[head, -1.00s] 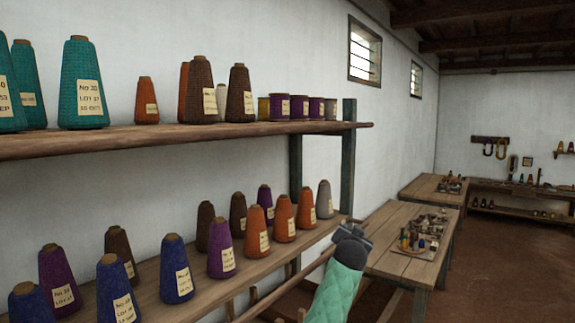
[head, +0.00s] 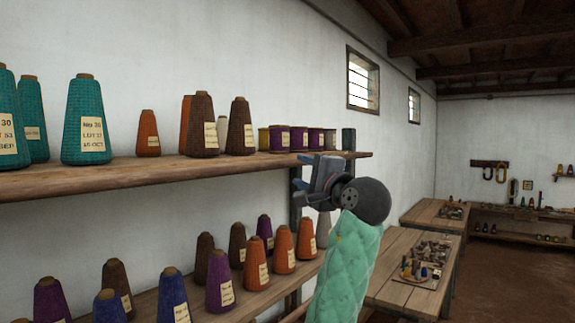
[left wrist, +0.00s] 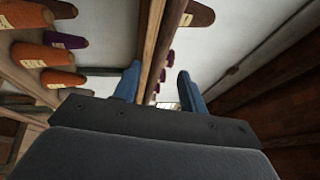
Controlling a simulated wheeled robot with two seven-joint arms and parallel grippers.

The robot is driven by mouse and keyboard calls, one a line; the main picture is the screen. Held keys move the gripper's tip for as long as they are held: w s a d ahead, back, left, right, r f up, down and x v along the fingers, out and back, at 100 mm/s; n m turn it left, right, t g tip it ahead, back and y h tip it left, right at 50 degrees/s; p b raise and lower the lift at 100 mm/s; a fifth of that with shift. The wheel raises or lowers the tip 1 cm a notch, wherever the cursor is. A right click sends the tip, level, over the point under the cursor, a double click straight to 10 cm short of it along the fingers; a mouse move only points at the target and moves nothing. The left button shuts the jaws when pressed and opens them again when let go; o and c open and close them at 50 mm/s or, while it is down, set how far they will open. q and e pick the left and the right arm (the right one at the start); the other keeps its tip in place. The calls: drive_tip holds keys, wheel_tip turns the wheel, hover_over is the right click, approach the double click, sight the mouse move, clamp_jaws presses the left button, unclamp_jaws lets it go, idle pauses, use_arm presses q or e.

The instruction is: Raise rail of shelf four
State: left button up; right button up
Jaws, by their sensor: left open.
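The upper shelf's front edge (head: 100,181) runs across the head view as a brown wooden bar, with no separate rail I can make out on it. My left gripper (head: 299,172) is at the right end of this shelf, its jaws pointing left. It is open. In the left wrist view its two blue fingers (left wrist: 159,78) stand apart, and long wooden strips (left wrist: 160,45) run between them in the picture. I cannot tell whether the fingers touch the wood. The lower shelf (head: 250,300) is below, partly hidden by my arm. My right gripper is out of view.
Cones of yarn stand on both shelves, such as a teal cone (head: 88,125) above and a purple cone (head: 219,283) below. A work table (head: 400,262) with small items stands to the right. Bare floor lies beyond.

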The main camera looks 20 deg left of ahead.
sight(290, 164)
use_arm(q)
drive_tip(key=shift+w+a+r+p, duration=0.15)
drive_tip(key=shift+w+a+p, duration=0.25)
drive_tip(key=shift+p+x, duration=0.55)
drive_tip(key=shift+x, duration=0.25)
drive_tip(key=p+x, duration=0.2)
drive_tip(key=x, duration=0.2)
drive_tip(key=shift+w+a+r+p, duration=0.1)
drive_tip(key=shift+a+r+p, duration=0.1)
drive_tip(key=shift+p, duration=0.2)
drive_tip(key=shift+w+a+f, duration=0.15)
drive_tip(key=shift+w+a, duration=0.1)
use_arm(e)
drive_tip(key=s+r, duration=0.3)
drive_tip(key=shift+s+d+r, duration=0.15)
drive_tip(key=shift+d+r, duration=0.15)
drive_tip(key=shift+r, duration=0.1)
use_arm(q)
clamp_jaws()
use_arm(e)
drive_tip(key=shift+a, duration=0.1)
